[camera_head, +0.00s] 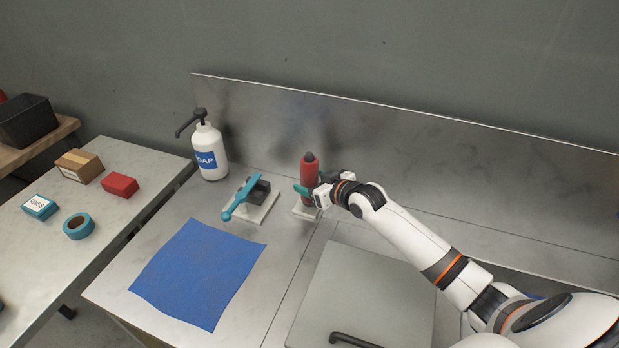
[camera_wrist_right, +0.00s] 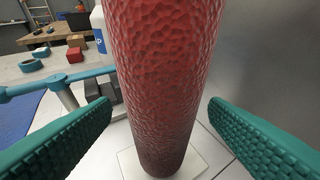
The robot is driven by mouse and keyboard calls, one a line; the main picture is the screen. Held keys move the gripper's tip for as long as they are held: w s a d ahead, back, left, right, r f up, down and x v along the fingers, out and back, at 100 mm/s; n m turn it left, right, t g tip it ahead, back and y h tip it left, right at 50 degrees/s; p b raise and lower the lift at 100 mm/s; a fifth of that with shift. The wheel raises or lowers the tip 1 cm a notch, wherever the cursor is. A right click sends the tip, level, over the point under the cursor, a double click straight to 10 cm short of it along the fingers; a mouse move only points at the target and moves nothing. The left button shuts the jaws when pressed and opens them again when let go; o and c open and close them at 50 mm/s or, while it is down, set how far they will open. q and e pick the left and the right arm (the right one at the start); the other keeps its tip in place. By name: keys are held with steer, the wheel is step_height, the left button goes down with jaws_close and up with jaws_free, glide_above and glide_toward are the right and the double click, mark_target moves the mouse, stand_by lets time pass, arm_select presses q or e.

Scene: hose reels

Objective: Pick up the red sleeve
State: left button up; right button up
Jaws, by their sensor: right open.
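The red sleeve (camera_head: 309,172) stands upright on a small white base (camera_head: 302,211) near the steel backsplash, with a dark tip showing at its top. In the right wrist view the red sleeve (camera_wrist_right: 167,75) has a dimpled surface and fills the middle. My right gripper (camera_head: 306,191) is at the sleeve. Its two green fingers (camera_wrist_right: 160,128) are open, one on each side of the sleeve, with a gap visible on both sides. My left gripper is not in view.
A teal-handled tool (camera_head: 241,197) on a stand is just left of the sleeve. A soap bottle (camera_head: 209,151) stands behind it. A blue cloth (camera_head: 198,272) lies in front. A side table holds a red box (camera_head: 120,185), a teal roll (camera_head: 78,226) and other boxes.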

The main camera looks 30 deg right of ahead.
steer(key=shift+x, duration=1.1)
steer(key=shift+s+d, duration=0.1)
steer(key=c, duration=1.1)
